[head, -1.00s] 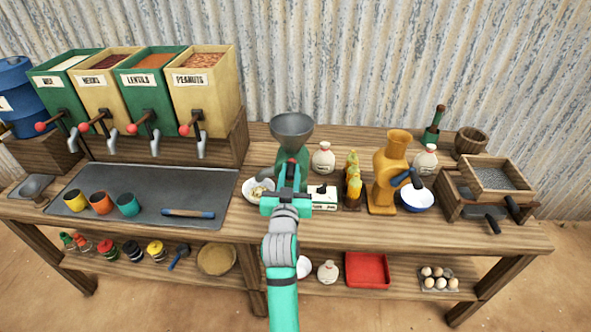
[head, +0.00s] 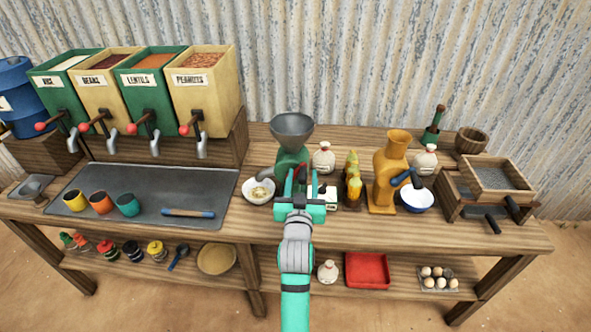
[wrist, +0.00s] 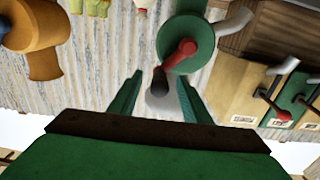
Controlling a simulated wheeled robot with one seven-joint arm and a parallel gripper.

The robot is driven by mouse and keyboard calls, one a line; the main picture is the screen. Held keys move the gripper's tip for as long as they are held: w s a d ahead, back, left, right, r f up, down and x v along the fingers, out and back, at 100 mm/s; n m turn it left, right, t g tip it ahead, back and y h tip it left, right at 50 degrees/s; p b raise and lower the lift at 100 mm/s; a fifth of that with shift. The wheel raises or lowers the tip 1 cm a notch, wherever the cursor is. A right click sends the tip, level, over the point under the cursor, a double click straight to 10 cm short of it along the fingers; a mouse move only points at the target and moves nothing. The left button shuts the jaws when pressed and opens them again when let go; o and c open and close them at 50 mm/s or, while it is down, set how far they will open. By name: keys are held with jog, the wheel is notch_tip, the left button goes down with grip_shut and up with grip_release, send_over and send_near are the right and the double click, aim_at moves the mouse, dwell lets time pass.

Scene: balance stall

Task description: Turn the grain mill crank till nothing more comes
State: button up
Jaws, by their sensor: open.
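The green grain mill (head: 291,160) with its grey hopper (head: 292,128) stands on the counter, partly hidden behind my gripper. A white bowl (head: 257,191) with some pale yellowish contents sits at its left. In the wrist view the mill's green body (wrist: 186,32) carries a red crank arm (wrist: 181,52) ending in a dark handle (wrist: 158,82). My gripper (head: 299,175) is open in front of the mill. In the wrist view my fingers (wrist: 157,86) are on either side of the dark handle, not closed on it. Whether they touch it I cannot tell.
A yellow mill (head: 383,183) with a dark blue crank and a blue-rimmed bowl (head: 415,200) stands to the right. Yellow bottles (head: 353,185) and a white jar (head: 323,158) stand between the mills. A grey tray (head: 215,190) and several cups lie left.

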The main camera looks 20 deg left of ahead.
jog(key=shift+v, duration=3.75)
jog(key=s+d+f+m+g+h, duration=0.1)
jog(key=s+d+f, duration=0.4)
jog(key=s+f, duration=0.35)
jog(key=s+d+f+m+h, duration=0.1)
jog(key=s+d+f, duration=0.55)
jog(key=s, duration=0.25)
jog(key=s+d+h, duration=0.1)
jog(key=s+d, duration=0.2)
jog(key=s, duration=0.9)
jog(key=s+d+f+m+g+h, duration=0.1)
jog(key=s+d, duration=0.3)
jog(key=s, duration=0.8)
jog(key=shift+s+h, duration=0.25)
jog(key=shift+h, duration=0.25)
